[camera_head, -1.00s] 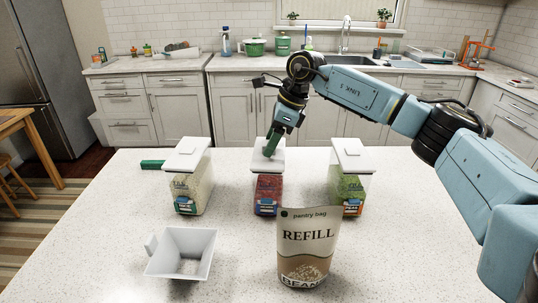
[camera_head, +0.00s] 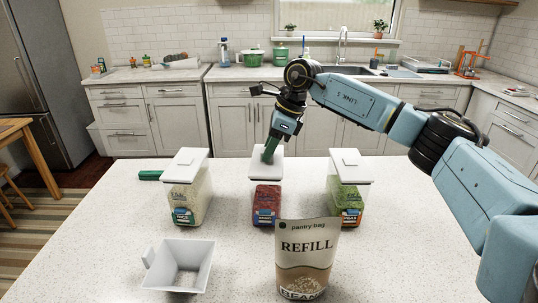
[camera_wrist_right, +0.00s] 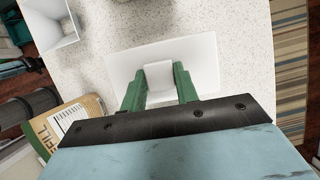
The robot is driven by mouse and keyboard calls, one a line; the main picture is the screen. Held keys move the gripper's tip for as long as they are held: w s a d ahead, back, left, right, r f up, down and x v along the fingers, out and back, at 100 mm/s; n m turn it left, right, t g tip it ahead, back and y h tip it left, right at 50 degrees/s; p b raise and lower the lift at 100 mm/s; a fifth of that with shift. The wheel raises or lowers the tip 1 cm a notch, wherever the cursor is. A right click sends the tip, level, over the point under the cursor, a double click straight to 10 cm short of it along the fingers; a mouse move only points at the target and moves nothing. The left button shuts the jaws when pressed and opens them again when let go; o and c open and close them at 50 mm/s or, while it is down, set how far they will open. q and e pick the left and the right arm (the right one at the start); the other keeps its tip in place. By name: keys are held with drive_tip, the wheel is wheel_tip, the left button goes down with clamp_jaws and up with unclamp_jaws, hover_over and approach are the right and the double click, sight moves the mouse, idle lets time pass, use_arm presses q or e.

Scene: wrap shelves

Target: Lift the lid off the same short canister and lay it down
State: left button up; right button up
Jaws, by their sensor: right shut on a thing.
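The middle canister (camera_head: 265,203) stands upright on the counter, with red beans in its lower part and a clear upper part. Its white lid (camera_head: 258,171) is on top and also shows in the right wrist view (camera_wrist_right: 205,62). My right gripper (camera_head: 268,158) reaches down from behind onto this lid. In the right wrist view its green fingers (camera_wrist_right: 159,88) are shut on the lid's white raised knob (camera_wrist_right: 158,75), one on each side. I see no clear gap between lid and canister. My left gripper is not in view.
A rice canister (camera_head: 186,195) stands left and a green peas canister (camera_head: 347,195) right, both lidded. A white square scoop or funnel (camera_head: 180,265) and a refill pouch (camera_head: 305,260) stand in front. A green bar (camera_head: 150,175) lies behind the rice canister. The counter's left front is clear.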

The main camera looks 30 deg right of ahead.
wheel_tip(320, 180, up, 9)
drive_tip(key=shift+p, duration=0.35)
wheel_tip(320, 180, up, 4)
drive_tip(key=p, duration=0.3)
drive_tip(key=shift+f+p, duration=0.2)
drive_tip(key=shift+p, duration=0.1)
drive_tip(key=shift+f, duration=0.1)
